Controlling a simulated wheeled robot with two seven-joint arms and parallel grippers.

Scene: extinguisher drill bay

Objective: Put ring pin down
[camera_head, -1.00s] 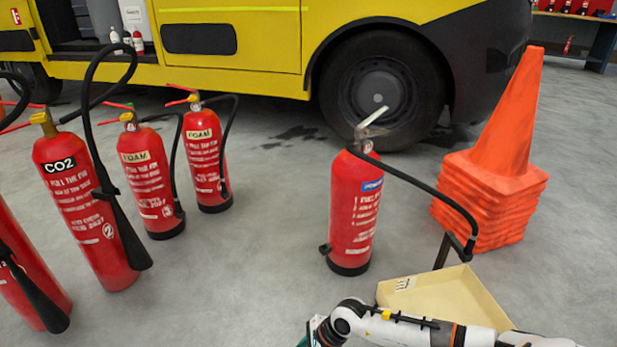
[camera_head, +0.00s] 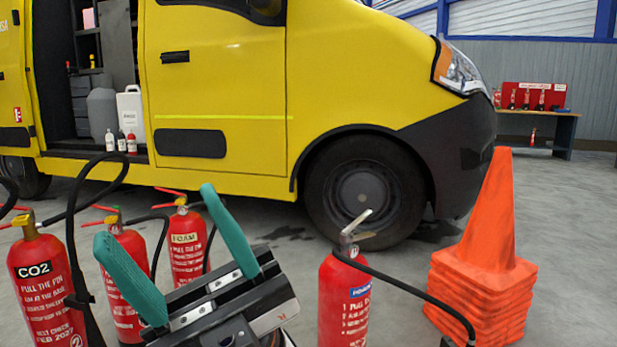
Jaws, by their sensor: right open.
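My right gripper (camera_head: 154,213) is raised at the lower left middle, its two teal fingers wide apart with nothing between them. It covers part of the foam extinguishers behind it. No ring pin can be made out in this view. A red extinguisher with a blue label (camera_head: 344,300) stands to the right of the gripper, its pale handle (camera_head: 354,226) on top and its black hose running right. My left gripper is out of view.
A CO2 extinguisher (camera_head: 45,290) and foam extinguishers (camera_head: 187,248) stand at left. Stacked orange cones (camera_head: 487,270) stand at right. A yellow van (camera_head: 350,80) is parked behind. A table (camera_head: 540,125) with small red items is far right. Grey floor shows between.

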